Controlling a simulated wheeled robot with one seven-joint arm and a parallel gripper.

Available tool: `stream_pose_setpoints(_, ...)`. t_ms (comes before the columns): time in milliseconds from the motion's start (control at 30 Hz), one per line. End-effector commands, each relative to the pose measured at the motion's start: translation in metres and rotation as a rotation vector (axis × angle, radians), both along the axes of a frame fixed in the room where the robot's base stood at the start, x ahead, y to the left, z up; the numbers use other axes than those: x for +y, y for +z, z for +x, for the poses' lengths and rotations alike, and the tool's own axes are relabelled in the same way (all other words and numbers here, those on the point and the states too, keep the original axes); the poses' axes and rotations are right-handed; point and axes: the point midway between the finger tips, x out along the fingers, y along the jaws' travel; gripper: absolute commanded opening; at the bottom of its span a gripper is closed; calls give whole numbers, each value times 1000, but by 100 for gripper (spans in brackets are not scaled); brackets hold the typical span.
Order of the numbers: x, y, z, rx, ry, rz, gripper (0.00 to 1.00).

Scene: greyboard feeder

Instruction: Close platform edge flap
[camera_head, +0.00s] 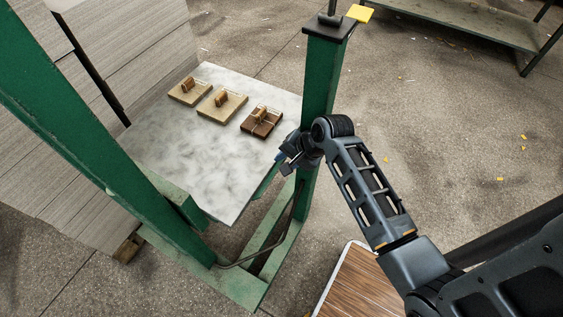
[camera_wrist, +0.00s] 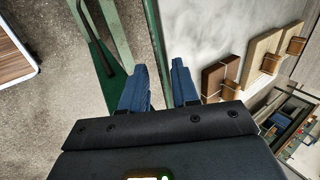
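The platform (camera_head: 165,150) has a pale, marbled top and stands within a green frame. A narrow green strip (camera_head: 266,182) runs along its right edge, below my gripper; I take it to be the edge flap, but its angle is hard to judge. My gripper (camera_head: 287,160) is at this edge, beside the right green post. In the wrist view, my gripper's two blue fingers (camera_wrist: 160,72) are apart. The green strip (camera_wrist: 152,30) runs into the gap between them, with the platform top (camera_wrist: 195,35) on the right. Contact with the strip cannot be told.
Several small wooden blocks on boards (camera_head: 221,104) lie on the platform. The green post (camera_head: 322,75) stands close behind my wrist. Stacked greyboard (camera_head: 60,120) is at the left. A wood-topped table (camera_head: 358,285) is at the bottom. Floor to the right is mostly clear.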

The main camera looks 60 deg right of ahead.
Motion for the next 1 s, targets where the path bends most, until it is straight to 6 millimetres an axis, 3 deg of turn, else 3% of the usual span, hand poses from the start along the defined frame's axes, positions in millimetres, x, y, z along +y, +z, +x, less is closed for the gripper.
stream_pose_setpoints(200,1,-22,12,0,1,0,30)
stream_pose_setpoints(567,1,-25,15,-1,0,-1,30)
stream_pose_setpoints(867,1,-25,15,-1,1,0,1)
stream_pose_setpoints(1000,1,-25,15,0,1,0,0)
